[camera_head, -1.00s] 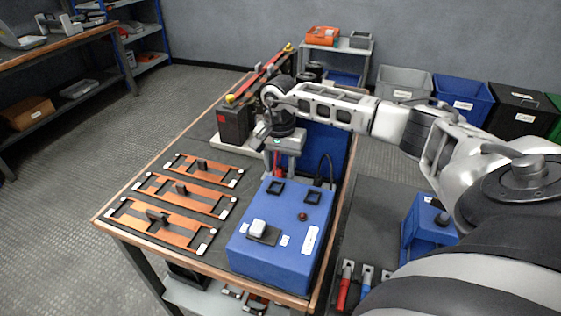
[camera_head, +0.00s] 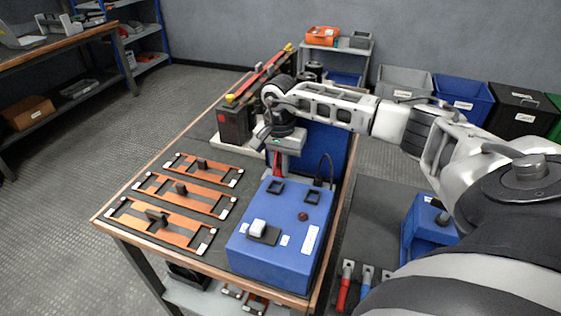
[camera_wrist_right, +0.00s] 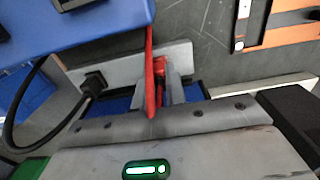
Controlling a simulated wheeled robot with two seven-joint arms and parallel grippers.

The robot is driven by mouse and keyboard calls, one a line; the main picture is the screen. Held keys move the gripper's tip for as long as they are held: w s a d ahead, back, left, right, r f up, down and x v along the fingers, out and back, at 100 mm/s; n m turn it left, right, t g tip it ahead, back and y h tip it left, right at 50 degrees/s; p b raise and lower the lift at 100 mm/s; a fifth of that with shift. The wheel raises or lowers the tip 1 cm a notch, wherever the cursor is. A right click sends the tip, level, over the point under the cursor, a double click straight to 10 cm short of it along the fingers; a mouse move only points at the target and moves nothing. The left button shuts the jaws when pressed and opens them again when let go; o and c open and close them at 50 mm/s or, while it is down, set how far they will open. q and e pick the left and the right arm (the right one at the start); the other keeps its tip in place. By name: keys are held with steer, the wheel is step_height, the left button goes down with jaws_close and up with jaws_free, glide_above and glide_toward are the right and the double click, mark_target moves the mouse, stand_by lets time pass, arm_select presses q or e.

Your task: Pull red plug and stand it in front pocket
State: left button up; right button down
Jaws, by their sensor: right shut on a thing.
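My right gripper (camera_head: 279,166) is above the bench at the back edge of the blue box (camera_head: 268,255). The red also shows under the gripper in the head view. The plug's lower end is hidden, so I cannot tell whether it is still seated. Two black square-rimmed pockets (camera_head: 275,187) (camera_head: 312,197) are on the blue box's top and look empty. My left gripper is not in view.
A black plug (camera_wrist_right: 95,83) with a looping black cable sits on a grey strip beside the red plug. Several orange frames (camera_head: 185,205) lie left of the blue box. A black block (camera_head: 235,125) stands behind them. A blue panel (camera_head: 326,150) stands behind the gripper.

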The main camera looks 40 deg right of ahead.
mark_target(280, 162)
steer(key=shift+r, duration=0.1)
steer(key=shift+r+p, duration=2.1)
steer(key=shift+r, duration=0.85)
steer(key=shift+r, duration=0.1)
steer(key=shift+r+p, duration=0.85)
steer(key=shift+r, duration=0.3)
steer(key=shift+s+a+p, duration=0.65)
steer(key=shift+s+a, duration=1.05)
steer(key=shift+a, duration=0.15)
steer(key=shift+s+a+p, duration=0.65)
steer(key=shift+s+a, duration=1)
steer(key=shift+a, duration=0.2)
